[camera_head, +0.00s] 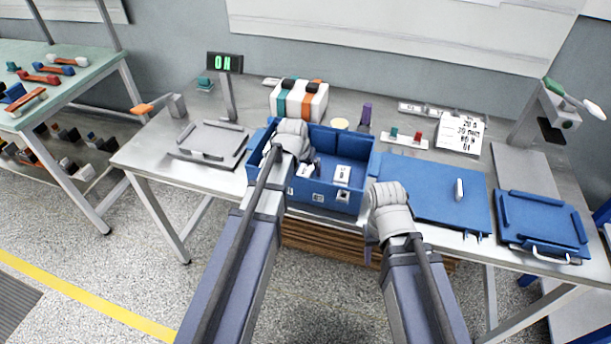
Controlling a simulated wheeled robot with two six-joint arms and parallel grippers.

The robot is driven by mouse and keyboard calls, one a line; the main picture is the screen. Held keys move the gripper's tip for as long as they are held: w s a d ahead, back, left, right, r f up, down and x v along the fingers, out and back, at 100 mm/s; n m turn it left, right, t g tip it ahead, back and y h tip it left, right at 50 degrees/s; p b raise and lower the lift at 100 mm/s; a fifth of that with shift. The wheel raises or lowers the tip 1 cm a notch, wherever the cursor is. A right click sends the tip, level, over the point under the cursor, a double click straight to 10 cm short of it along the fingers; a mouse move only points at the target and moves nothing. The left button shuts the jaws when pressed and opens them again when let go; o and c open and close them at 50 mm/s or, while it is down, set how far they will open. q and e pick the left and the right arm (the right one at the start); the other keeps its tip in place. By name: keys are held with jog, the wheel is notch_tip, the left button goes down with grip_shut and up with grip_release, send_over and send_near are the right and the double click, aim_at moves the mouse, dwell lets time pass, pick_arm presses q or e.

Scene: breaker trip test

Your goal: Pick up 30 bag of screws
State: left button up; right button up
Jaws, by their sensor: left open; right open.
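A blue open bin (367,150) stands at the front of the grey workbench. Inside it are small white packets with dark print; one packet (343,173) lies to the right, and another (306,171) shows beside my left wrist. The print is too small to read, so I cannot tell which is the 30 bag of screws. My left gripper (291,138) is at the left part of the bin, its fingers mostly hidden by my wrist; it is open. My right gripper (387,207) is just right of the bin at the bench's front edge, open, its fingers mostly hidden.
Right of the bin lie a flat blue panel (430,190) and a blue tray (545,222) with a handle. Behind are a striped box (299,101), an ON display (224,63) and a printed card (460,133). A grey plate (208,146) lies left.

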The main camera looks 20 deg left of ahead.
aim_at(305, 170)
pick_arm(q)
grip_shut()
dwell(0.7)
jog(key=shift+r, duration=0.15)
notch_tip(305, 170, up, 10)
jog(key=p, duration=1)
